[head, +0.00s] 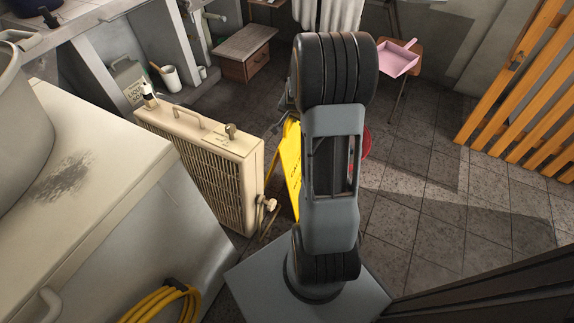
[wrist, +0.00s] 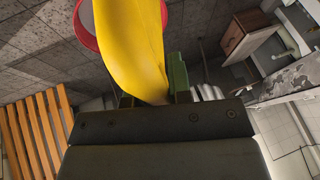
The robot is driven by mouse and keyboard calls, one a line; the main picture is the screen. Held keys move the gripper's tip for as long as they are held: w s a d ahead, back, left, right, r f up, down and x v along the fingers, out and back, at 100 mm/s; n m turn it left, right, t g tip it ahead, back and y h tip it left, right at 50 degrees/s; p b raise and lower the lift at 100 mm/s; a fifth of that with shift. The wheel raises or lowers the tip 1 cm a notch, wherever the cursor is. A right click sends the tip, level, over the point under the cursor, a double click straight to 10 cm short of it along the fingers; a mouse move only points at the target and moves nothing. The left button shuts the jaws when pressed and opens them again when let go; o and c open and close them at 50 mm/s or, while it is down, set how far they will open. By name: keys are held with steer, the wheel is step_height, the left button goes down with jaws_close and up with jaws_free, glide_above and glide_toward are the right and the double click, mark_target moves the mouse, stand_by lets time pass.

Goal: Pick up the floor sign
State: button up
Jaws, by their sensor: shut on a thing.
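The yellow floor sign (head: 291,168) shows in the head view between the cream heater and my arm, which hides much of it. In the wrist view the yellow sign (wrist: 132,45) rises from between the fingers of my gripper (wrist: 153,98), which is shut on it. In the head view my gripper is mostly hidden behind my arm.
A cream heater (head: 212,170) stands left of the sign. A red round thing (head: 366,143) is partly hidden behind my arm; a red rim (wrist: 84,27) shows in the wrist view. A pink dustpan (head: 398,59) lies on a chair. Tiled floor is open to the right, before an orange slatted panel (head: 525,80).

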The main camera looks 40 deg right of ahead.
jaws_close()
steer(key=shift+r, duration=0.1)
steer(key=shift+r, duration=0.15)
